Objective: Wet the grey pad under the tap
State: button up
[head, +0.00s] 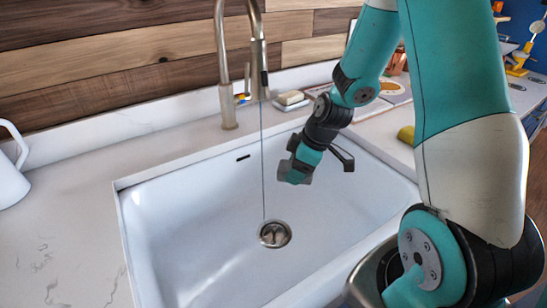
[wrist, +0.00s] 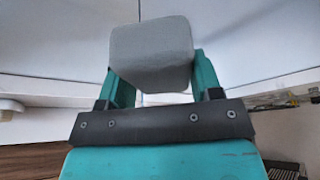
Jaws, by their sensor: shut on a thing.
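The grey pad (wrist: 152,50) is held between the two teal fingers of my gripper (wrist: 155,80) in the wrist view. In the head view my gripper (head: 302,163) hangs over the sink, with the pad (head: 291,174) at its lower left end, small and partly hidden. The metal tap (head: 222,65) stands behind the sink with its spout bent down. A thin stream of water (head: 262,150) runs from the spout to the drain. In the head view the pad appears just right of the stream, apart from it.
The white sink (head: 180,235) is empty around its round drain (head: 274,234). A soap bar (head: 290,97) lies behind the sink. A white jug (head: 10,180) stands at the left. A yellow item (head: 406,134) lies right of the sink. The left counter (head: 70,225) is mostly clear.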

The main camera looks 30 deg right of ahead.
jog(key=s+d+r+p, duration=0.1)
jog(key=s+r+p, duration=0.1)
jog(key=s+r, duration=0.2)
jog(key=shift+s, duration=0.5)
